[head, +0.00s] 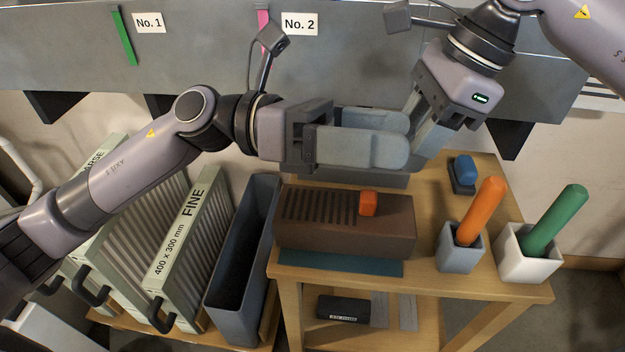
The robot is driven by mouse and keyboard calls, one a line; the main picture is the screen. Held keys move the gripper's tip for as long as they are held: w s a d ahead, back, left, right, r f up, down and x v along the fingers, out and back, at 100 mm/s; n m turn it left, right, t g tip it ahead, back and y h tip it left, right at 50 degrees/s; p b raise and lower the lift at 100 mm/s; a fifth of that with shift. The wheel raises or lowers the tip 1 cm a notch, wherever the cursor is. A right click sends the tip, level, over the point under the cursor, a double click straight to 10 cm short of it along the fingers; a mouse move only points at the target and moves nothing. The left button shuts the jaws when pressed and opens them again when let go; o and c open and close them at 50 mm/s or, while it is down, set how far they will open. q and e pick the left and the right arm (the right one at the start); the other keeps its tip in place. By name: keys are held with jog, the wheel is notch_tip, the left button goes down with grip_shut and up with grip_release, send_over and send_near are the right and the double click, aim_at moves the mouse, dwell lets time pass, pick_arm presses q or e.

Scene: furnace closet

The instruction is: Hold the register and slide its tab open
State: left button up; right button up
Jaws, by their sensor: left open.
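The register is a brown block (340,240) with a row of dark slots in the left part of its top. Its orange tab (368,204) stands on top, right of the slots. The register sits on the wooden table (490,285). My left gripper (403,138) is open and empty, pointing right, in front of and above the register's back edge in the picture. My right gripper (418,128) comes down from the upper right, its fingers apart. Its fingertips are partly hidden behind the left gripper's fingers. Neither gripper touches the register or tab.
A teal strip (340,264) lies along the register's front. An orange handle (482,210) and a green handle (555,220) stand in cups at the right, with a blue-topped piece (463,170) behind. A grey bin (238,275) and filters (190,250) stand left.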

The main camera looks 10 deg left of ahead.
aim_at(325, 206)
pick_arm(q)
jog(key=f+m+y, duration=0.1)
jog(key=f+y, duration=0.2)
jog(key=w+a+f+m+y, duration=0.1)
jog(key=f+y, duration=0.2)
jog(key=f+m+y, duration=0.1)
jog(key=f+y, duration=0.1)
jog(key=f, duration=0.1)
jog(key=shift+w+a+y, duration=0.2)
jog(key=shift+w+y, duration=0.15)
jog(key=shift+y, duration=0.05)
jog(key=w+a+f+t+y, duration=0.1)
jog(key=w+a+f+y, duration=0.1)
jog(key=a+f+y, duration=0.1)
jog(key=w+a+f+t+y, duration=0.1)
jog(key=w+a+y, duration=0.1)
jog(key=shift+a+f+t, duration=0.2)
jog(key=shift+f+t, duration=0.1)
jog(key=shift+f, duration=0.1)
jog(key=shift+w+f+y, duration=0.1)
jog(key=shift+f+y, duration=0.15)
jog(key=shift+y, duration=0.05)
jog(key=x, duration=0.6)
jog(key=shift+d+f, duration=0.15)
jog(key=shift+f, duration=0.1)
